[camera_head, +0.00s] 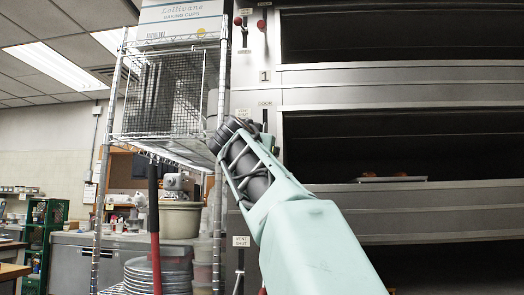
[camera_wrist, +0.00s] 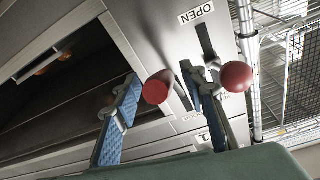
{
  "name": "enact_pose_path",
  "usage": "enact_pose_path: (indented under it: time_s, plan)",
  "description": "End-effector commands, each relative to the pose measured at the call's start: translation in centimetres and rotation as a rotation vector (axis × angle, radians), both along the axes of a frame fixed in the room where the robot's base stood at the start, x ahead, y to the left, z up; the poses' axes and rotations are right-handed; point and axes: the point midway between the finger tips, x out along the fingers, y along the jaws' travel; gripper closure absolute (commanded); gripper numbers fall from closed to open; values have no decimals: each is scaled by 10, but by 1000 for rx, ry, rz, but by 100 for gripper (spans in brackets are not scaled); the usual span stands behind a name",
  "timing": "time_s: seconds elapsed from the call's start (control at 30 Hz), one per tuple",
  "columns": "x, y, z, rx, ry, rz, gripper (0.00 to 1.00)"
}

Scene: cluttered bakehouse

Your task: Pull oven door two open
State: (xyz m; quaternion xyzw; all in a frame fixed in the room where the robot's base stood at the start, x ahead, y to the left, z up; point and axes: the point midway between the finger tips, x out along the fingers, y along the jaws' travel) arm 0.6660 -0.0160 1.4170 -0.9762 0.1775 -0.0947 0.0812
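The oven fills the right of the head view. Its middle deck (camera_head: 430,196) has a dark opening with a tray of bread inside. A control panel with levers and labels runs down its left side. My gripper (camera_wrist: 160,78) is open in the wrist view, its blue-padded fingers apart. A red knob (camera_wrist: 157,88) shows between the fingers. A second red knob (camera_wrist: 236,76), on a lever beneath the "OPEN" label (camera_wrist: 196,13), shows just beyond the right finger. I cannot tell whether either is touched. In the head view my arm hides the gripper and these knobs.
A wire rack (camera_head: 173,92) with a mesh basket stands close to the left of my gripper. A red pole (camera_head: 153,230) stands upright before it. More red-knobbed levers (camera_head: 261,25) are higher on the panel.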

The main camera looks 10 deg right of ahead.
Motion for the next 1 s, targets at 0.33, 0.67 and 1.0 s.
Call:
enact_pose_path:
  time_s: [0.33, 0.67, 1.0]
  plan:
    - [-16, 8, -1, 0, -1, 4, 61]
    - [-54, 22, -9, 1, 0, 2, 61]
    - [-69, 27, -12, 0, -1, -1, 61]
